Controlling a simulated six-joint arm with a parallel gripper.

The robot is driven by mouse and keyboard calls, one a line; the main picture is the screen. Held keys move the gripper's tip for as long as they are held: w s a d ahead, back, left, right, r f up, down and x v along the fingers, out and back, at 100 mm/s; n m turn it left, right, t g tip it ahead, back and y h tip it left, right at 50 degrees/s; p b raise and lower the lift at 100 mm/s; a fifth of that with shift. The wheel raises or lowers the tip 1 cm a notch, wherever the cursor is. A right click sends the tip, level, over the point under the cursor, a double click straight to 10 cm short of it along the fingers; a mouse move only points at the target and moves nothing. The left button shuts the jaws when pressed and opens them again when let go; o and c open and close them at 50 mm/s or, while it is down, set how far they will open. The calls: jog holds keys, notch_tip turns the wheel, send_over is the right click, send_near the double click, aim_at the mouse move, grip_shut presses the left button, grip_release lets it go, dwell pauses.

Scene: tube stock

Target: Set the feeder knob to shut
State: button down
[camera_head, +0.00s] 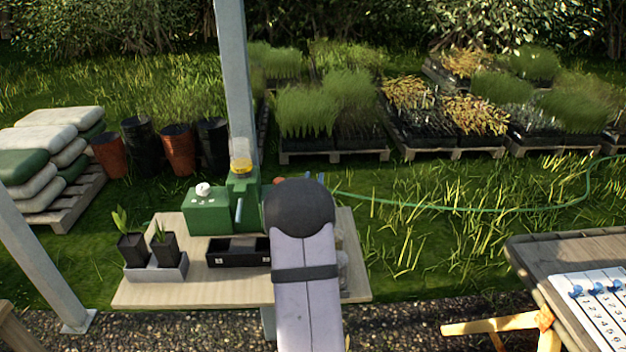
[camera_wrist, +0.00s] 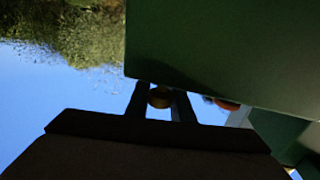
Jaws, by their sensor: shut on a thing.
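The green feeder (camera_head: 208,215) stands on the wooden table, with a white knob-like piece (camera_head: 203,189) and a yellow part (camera_head: 240,166) on top. My arm covers its right end in the head view. In the wrist view, a large dark green face (camera_wrist: 225,50) lies close ahead of my gripper (camera_wrist: 160,100). The two fingers are shut on a small round yellowish-brown thing (camera_wrist: 159,97) at the edge of that face, seemingly the feeder knob. Its pointer and any marks are too dark to read.
A black tray (camera_head: 238,259) and a grey holder (camera_head: 170,271) with two potted plants are on the table (camera_head: 200,290). A post (camera_head: 238,80) rises behind the feeder. An orange-red part (camera_wrist: 228,104) shows beside the fingers.

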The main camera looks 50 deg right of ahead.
jog(key=shift+f, duration=0.15)
jog(key=c, duration=1.5)
grip_release()
jog(key=shift+s+a, duration=0.1)
jog(key=shift+c, duration=0.2)
jog(key=shift+s+a, duration=0.1)
jog(key=b+v, duration=0.1)
jog(key=v, duration=0.6)
jog(key=shift+a, duration=0.1)
